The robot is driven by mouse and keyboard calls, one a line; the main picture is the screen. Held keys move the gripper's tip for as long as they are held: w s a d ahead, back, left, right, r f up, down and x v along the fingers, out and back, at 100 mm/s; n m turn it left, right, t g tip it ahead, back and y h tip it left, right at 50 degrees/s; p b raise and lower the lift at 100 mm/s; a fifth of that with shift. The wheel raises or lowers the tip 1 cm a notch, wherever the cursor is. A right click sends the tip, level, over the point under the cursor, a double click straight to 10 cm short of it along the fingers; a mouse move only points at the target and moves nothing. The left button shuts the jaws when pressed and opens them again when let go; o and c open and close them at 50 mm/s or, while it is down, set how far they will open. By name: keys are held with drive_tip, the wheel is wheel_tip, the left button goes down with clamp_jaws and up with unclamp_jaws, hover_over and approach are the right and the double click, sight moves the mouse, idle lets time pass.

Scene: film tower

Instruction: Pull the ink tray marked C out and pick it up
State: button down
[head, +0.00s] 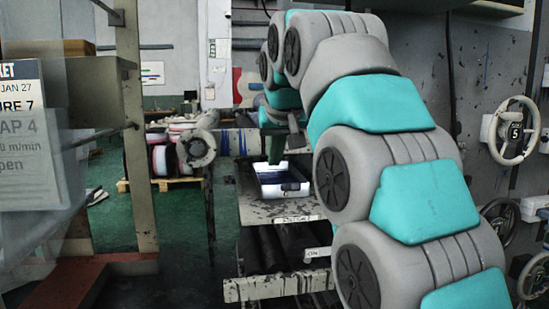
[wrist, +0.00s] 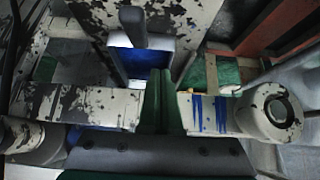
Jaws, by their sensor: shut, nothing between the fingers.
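A shallow ink tray (head: 283,188), pale with a blue strip and a bright inside, sits on a speckled ledge of the press in the head view. I cannot read a C on the tray itself. In the wrist view, a tray (wrist: 140,58) with a blue and white inside and a grey bar-like part shows just beyond my fingers. My gripper (head: 274,160) points down over the back part of the tray in the head view. Its green fingers (wrist: 157,85) are together with nothing between them. Whether the fingertips touch the tray cannot be told.
The paint-chipped ledge (head: 255,212) carries a small label, and rollers and a lower rail (head: 270,288) lie below. Handwheels (head: 515,131) line the right wall. A post (head: 137,150) and a sign stand at left. Green floor (head: 190,235) is open between post and press.

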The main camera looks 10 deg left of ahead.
drive_tip(key=x, duration=0.8)
drive_tip(key=shift+s, duration=0.1)
drive_tip(key=s, duration=0.2)
drive_tip(key=s+d+b, duration=0.1)
drive_tip(key=s, duration=0.2)
drive_tip(key=s+d+b, duration=0.1)
drive_tip(key=s, duration=0.1)
drive_tip(key=shift+s+d+f, duration=0.1)
drive_tip(key=shift+s+d, duration=0.05)
drive_tip(key=shift+s, duration=0.15)
